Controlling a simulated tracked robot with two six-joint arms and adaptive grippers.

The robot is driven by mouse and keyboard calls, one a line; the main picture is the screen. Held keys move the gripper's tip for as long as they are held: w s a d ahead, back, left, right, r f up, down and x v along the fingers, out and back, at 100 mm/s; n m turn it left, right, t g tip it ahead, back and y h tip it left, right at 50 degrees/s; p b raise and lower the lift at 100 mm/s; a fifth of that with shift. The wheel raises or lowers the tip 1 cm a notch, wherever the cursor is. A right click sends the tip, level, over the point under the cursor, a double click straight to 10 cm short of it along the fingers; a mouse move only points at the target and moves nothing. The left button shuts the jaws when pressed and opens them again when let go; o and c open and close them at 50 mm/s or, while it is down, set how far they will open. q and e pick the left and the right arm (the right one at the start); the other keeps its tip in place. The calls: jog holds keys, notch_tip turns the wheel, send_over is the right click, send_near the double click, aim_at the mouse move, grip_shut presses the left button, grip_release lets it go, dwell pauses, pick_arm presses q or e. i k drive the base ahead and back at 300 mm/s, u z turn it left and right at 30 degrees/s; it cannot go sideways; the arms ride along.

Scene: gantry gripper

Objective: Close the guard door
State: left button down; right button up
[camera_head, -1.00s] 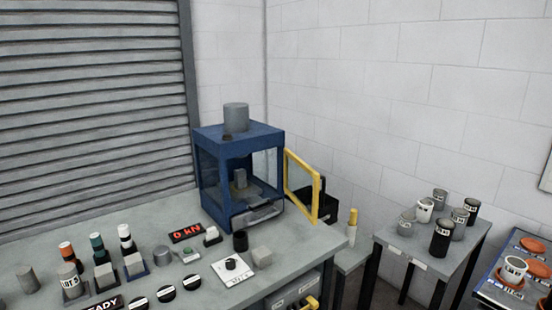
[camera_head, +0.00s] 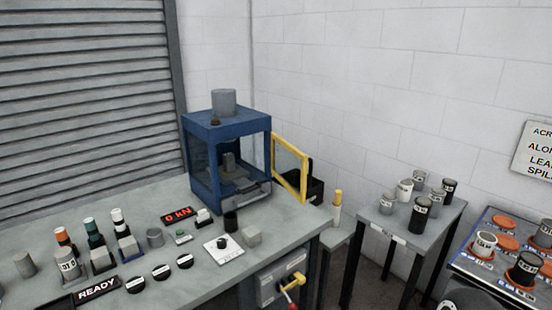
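The guard door (camera_head: 304,176) is a clear panel in a yellow frame. It stands swung open from the right front side of the blue press cabinet (camera_head: 228,118) on the grey bench. The cabinet's front is open, with a small grey block (camera_head: 229,161) visible inside. A grey cylinder tops the cabinet. Neither of my grippers shows in this view.
A red "0 kN" display (camera_head: 178,215), a knob panel (camera_head: 222,245) and a grey cube (camera_head: 251,236) sit on the bench before the cabinet. A black box (camera_head: 316,188) is behind the door. A side table (camera_head: 386,224) holds several small canisters.

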aim_at(301, 198)
jog(key=u, duration=0.05)
jog(key=k, duration=0.55)
jog(key=z, duration=0.8)
jog(key=i, duration=1.7)
jog(key=u, duration=0.7)
